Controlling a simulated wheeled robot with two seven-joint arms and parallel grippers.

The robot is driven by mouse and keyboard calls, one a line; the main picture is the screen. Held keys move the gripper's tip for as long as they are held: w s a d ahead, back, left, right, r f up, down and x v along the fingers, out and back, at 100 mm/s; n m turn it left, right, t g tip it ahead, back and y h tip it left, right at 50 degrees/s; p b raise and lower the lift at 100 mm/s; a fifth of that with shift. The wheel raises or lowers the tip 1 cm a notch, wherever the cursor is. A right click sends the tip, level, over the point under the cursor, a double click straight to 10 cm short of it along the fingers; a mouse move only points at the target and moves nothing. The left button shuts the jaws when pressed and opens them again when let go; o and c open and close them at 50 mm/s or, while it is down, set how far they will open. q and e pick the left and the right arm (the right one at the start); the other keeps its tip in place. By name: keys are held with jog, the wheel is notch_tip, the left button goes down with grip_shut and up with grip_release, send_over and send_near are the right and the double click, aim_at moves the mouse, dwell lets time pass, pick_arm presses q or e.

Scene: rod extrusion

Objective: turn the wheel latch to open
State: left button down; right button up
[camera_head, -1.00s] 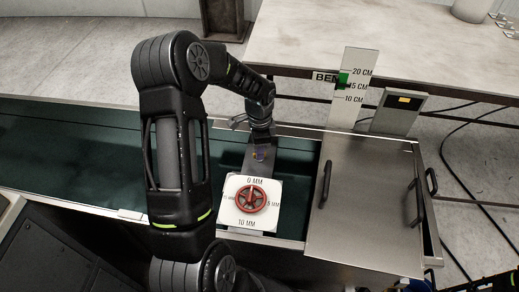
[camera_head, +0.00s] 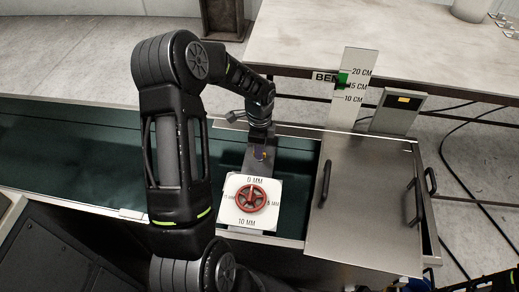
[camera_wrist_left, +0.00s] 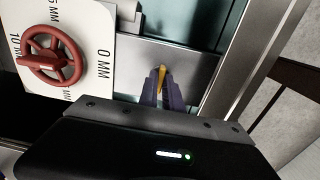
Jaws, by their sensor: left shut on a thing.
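The red wheel (camera_head: 250,198) sits on a white dial plate (camera_head: 233,217) marked in MM. The wheel also shows at the left of the left wrist view (camera_wrist_left: 51,54), beside the 0 MM mark. My left gripper (camera_head: 259,153) is just beyond the plate's 0 MM edge, over a grey metal strip, apart from the wheel. In the left wrist view its fingers (camera_wrist_left: 161,82) are closed on a thin yellow piece (camera_wrist_left: 161,75). The fingers hide most of that piece, and I cannot tell what it joins to. My right gripper does not show.
A dark green conveyor (camera_head: 80,155) runs left of the plate. A metal cover (camera_head: 365,205) with black handles is to the right. A CM scale (camera_head: 356,90) and a small grey box (camera_head: 397,112) stand behind it. My left arm covers the left-middle.

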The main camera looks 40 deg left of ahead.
pick_arm(q)
jog(key=c, duration=1.5)
grip_release()
jog(key=shift+r, duration=0.1)
jog(key=shift+r, duration=3.8)
